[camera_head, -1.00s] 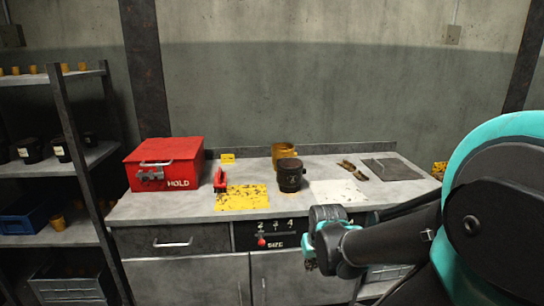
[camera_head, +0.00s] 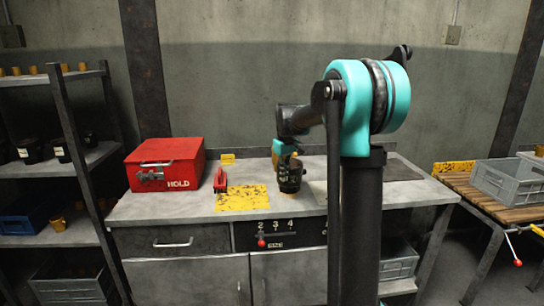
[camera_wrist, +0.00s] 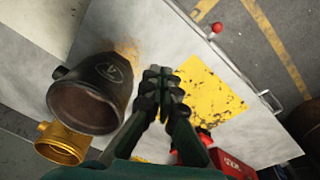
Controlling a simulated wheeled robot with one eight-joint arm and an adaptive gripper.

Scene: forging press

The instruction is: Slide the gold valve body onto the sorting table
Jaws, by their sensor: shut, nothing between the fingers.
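The gold valve body (camera_wrist: 62,146) shows in the lower left of the wrist view, partly covered by a black pot-shaped body (camera_wrist: 92,95) with a round open mouth. In the head view the black body (camera_head: 291,182) stands on the grey bench (camera_head: 160,208), and my gripper hides most or all of the gold one behind it. My gripper (camera_wrist: 160,72) is shut and empty. In the wrist view its fingers lie beside the black body, between it and a yellow patch. In the head view my gripper (camera_head: 284,157) is in front of or over the black body; contact is unclear.
A red HOLD box (camera_head: 165,165), a red tool (camera_head: 220,180) and a worn yellow patch (camera_head: 242,198) are on the bench's left. A slatted wooden table (camera_head: 462,186) with a grey crate (camera_head: 508,181) stands at right. Shelves (camera_head: 50,170) stand at left.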

